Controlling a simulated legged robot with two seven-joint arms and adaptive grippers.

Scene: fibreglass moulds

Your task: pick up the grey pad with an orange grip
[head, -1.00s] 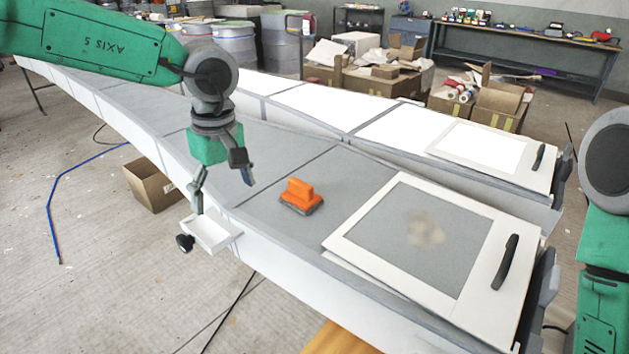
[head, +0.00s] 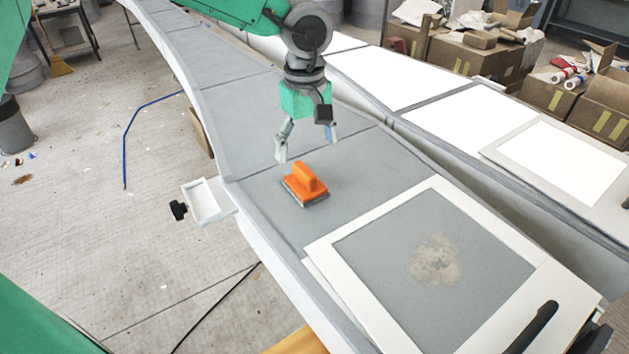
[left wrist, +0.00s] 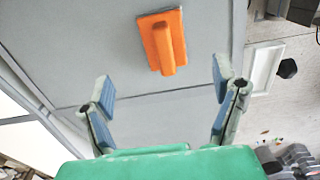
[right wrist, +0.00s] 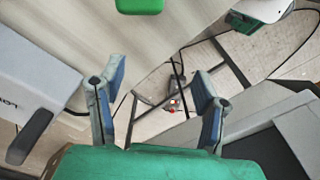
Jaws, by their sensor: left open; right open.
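The grey pad with an orange grip (head: 306,186) lies flat on the grey mould surface, its orange handle facing up. It also shows in the left wrist view (left wrist: 162,40), beyond and between the open fingers. My left gripper (head: 308,145) is open and empty, above the mould and just behind the pad in the head view, apart from it. My right gripper (right wrist: 155,110) is open in the right wrist view, with nothing between its fingers. It is not identifiable in the head view.
A white frame (head: 335,248) with a black handle (head: 533,328) lies on the mould right of the pad, around a stained patch (head: 436,260). A small white tray (head: 203,202) sticks out from the mould's left edge. A second mould (head: 400,75) runs behind. Cardboard boxes (head: 465,50) stand further back.

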